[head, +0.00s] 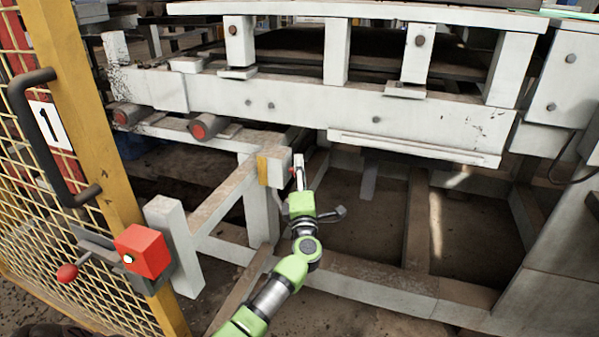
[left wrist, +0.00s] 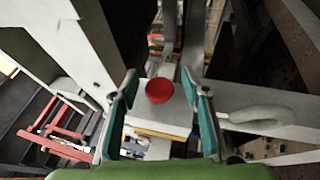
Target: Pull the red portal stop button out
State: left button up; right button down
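The red stop button (left wrist: 159,90) is a round red cap in the left wrist view. It sits on a box with a pale and yellow face (left wrist: 160,127). In the head view the button (head: 292,171) is a small red spot on the right side of the box (head: 272,168), partly covered by my gripper. My left gripper (head: 298,165) is beside the box. In the left wrist view its two teal-padded fingers are apart, one on each side of the button, with visible gaps. Whether the fingertips reach past the cap is unclear. My right gripper is not in view.
A yellow mesh gate (head: 85,130) with a black handle (head: 45,130) stands at the left. A red box (head: 141,250) and a red knob (head: 68,273) are on its latch. White machine beams (head: 300,105) run above and behind the gripper. A white post (head: 260,215) stands below the box.

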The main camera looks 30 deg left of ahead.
pick_arm(q)
jog(key=v, duration=1.2)
